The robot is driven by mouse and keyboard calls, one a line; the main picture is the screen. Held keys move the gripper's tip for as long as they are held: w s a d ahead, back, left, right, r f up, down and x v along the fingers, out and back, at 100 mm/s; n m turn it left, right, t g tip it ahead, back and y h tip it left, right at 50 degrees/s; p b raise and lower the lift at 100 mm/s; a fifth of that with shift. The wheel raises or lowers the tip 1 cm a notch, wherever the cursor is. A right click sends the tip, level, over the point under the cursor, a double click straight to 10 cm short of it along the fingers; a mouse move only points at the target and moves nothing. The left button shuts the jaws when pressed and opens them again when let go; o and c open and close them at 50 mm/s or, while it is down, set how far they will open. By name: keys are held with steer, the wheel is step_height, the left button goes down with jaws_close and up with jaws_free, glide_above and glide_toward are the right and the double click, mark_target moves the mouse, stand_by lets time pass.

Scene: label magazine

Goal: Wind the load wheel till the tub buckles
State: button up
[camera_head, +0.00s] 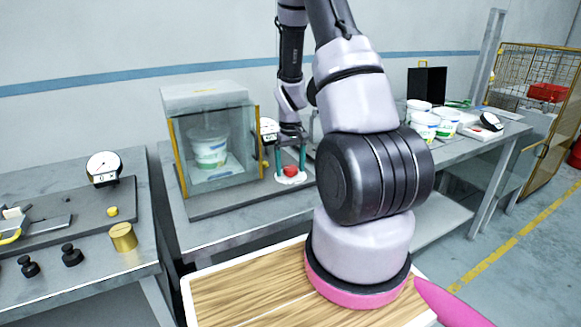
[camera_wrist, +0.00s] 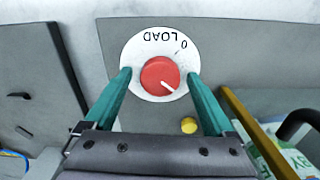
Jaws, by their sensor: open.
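The load wheel is a red knob (camera_wrist: 160,76) on a white round dial (camera_wrist: 146,91) marked "LOAD" and "0", with a white pointer line. It also shows in the head view as a red knob (camera_head: 291,171). My gripper (camera_wrist: 160,78) has its two green fingers apart, one on each side of the knob. A gap shows between fingers and knob in the wrist view; I cannot tell their height over the dial. In the head view my gripper (camera_head: 290,170) is right of the press. A white tub (camera_head: 209,148) with a green label stands upright inside the clear-walled press.
The press's clear case (camera_head: 215,135) has yellow edges and stands just left of my gripper. A round gauge (camera_head: 268,131) is partly hidden behind my arm. Several tubs (camera_head: 425,124) stand on the bench at right. The left bench holds another gauge (camera_head: 103,167) and weights (camera_head: 123,237).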

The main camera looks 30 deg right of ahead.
steer(key=c, duration=1.4)
steer(key=shift+m, duration=0.4)
steer(key=m, duration=0.3)
steer(key=shift+m, duration=1.7)
steer(key=o, duration=1.4)
